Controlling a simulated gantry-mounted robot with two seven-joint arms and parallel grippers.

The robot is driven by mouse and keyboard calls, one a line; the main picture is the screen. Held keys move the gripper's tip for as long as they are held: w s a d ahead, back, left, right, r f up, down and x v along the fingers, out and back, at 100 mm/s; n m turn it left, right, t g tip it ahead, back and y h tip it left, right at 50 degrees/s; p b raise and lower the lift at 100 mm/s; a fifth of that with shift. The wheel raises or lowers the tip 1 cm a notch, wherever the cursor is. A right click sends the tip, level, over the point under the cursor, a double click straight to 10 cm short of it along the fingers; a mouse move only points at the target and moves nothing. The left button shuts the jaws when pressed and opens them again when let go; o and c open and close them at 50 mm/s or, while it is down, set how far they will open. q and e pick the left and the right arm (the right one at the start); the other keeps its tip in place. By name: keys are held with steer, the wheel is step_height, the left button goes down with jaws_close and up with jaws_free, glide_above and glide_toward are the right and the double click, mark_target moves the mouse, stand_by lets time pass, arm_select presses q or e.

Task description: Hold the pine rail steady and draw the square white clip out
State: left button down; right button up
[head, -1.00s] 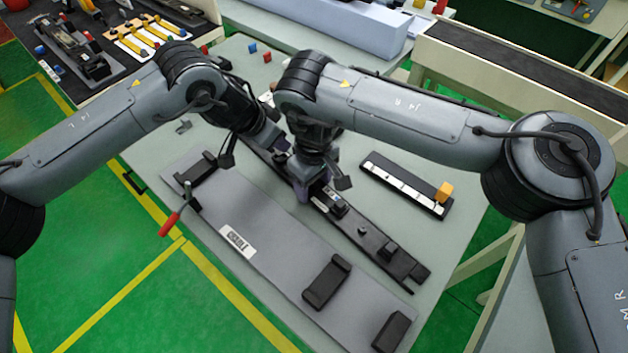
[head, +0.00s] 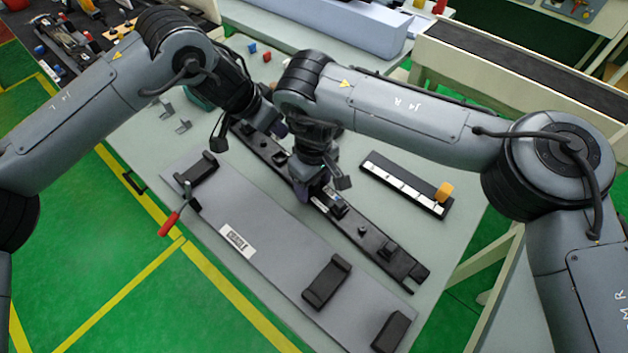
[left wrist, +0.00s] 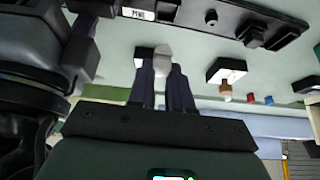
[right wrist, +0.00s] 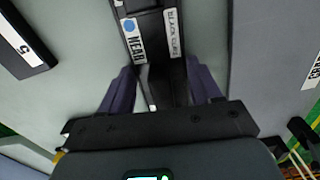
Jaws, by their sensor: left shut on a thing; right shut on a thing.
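The long black rail (head: 372,237) lies diagonally on the table.
A grey board (head: 265,250) with black blocks and a red-handled clamp (head: 170,222) lies in front of the rail. Small dark holders (left wrist: 226,70) stand beyond the rail's far end.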

steer(key=o, duration=1.3)
steer(key=shift+o, duration=0.2)
steer(key=shift+r, duration=0.1)
